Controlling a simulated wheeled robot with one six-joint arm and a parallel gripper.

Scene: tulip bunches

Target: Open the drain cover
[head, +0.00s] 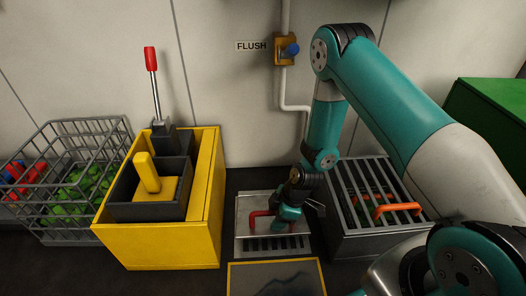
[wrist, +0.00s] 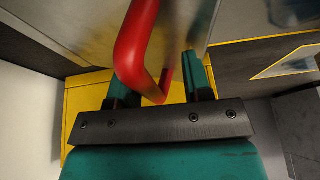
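The drain cover (head: 246,206) is a flat grey metal plate set in the dark counter, left of the grated box. A slotted strip (head: 262,244) shows along its front edge. Its red handle (head: 256,216) stands up from the plate. The handle is large in the wrist view (wrist: 137,45), and its bend reaches between my fingers. My gripper (head: 288,214) is low over the plate, beside the handle. In the wrist view my gripper's teal fingers (wrist: 160,85) are apart, with gaps beside the handle. My gripper hides part of the plate.
A yellow box (head: 160,248) with a red-tipped lever (head: 151,75) stands left, beside a wire basket (head: 70,238) of green and red items. A grated box (head: 365,247) with an orange handle (head: 397,209) stands right. A yellow-edged panel (head: 275,280) lies in front.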

